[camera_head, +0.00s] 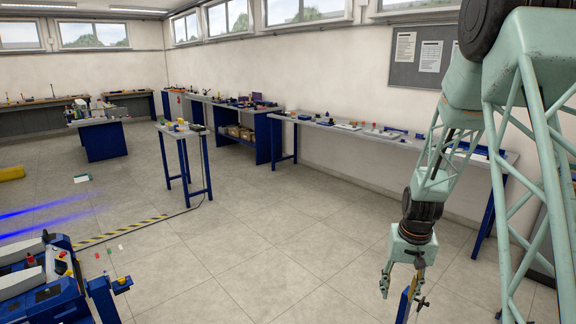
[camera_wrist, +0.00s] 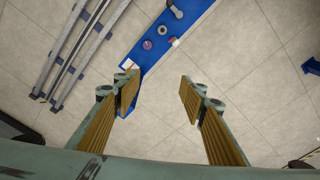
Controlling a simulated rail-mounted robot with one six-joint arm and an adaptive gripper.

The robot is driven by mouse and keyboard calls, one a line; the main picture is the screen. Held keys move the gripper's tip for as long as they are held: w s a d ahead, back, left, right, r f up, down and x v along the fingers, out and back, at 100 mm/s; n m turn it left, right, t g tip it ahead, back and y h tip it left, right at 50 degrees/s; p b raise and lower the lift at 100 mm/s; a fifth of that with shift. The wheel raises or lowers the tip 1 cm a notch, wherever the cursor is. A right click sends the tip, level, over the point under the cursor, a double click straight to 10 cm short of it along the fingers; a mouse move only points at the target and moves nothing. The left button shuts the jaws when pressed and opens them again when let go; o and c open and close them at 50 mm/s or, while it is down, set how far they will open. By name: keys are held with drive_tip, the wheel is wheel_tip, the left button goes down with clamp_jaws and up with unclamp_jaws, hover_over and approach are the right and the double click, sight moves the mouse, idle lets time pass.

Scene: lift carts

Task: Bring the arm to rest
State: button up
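My arm (camera_head: 432,185) hangs down at the right of the head view, its pale green lattice links pointing to the floor. My gripper (camera_head: 404,290) is at its lower end, and it also shows in the wrist view (camera_wrist: 159,95). Its two fingers with ribbed yellow-brown pads are spread apart. Nothing is held between them; floor tiles show in the gap. The left finger overlaps the near end of a blue surface (camera_wrist: 188,12) below in the wrist view. I cannot tell the height between them.
Small round parts (camera_wrist: 163,30) sit on the blue surface. Metal rails (camera_wrist: 75,50) lie to its left. A long wall bench (camera_head: 345,126) stands behind the arm, and a small blue-legged table (camera_head: 182,133) stands mid-room. A blue machine (camera_head: 45,285) is at lower left. Open floor lies between.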

drive_tip(key=s+a+r, duration=0.3)
drive_tip(key=s+r, duration=0.2)
drive_tip(key=r, duration=0.4)
drive_tip(key=s+a+r+n+t, duration=0.1)
drive_tip(key=s+a+r, duration=0.1)
drive_tip(key=s+r, duration=0.45)
drive_tip(key=s+a+r, duration=0.3)
drive_tip(key=s+r, duration=0.1)
drive_tip(key=r, duration=0.6)
drive_tip(key=s+a+r, duration=0.2)
drive_tip(key=s+r, duration=0.1)
drive_tip(key=s, duration=0.6)
drive_tip(key=s+a+r+n+t, duration=0.1)
drive_tip(key=s+r, duration=0.3)
drive_tip(key=s, duration=0.5)
drive_tip(key=s+a+r, duration=0.2)
drive_tip(key=s+r, duration=0.1)
drive_tip(key=s, duration=0.7)
drive_tip(key=shift+a+r+n+t, duration=0.25)
drive_tip(key=shift+a+n+t, duration=0.05)
drive_tip(key=shift+a+t, duration=0.1)
drive_tip(key=shift+d, duration=0.15)
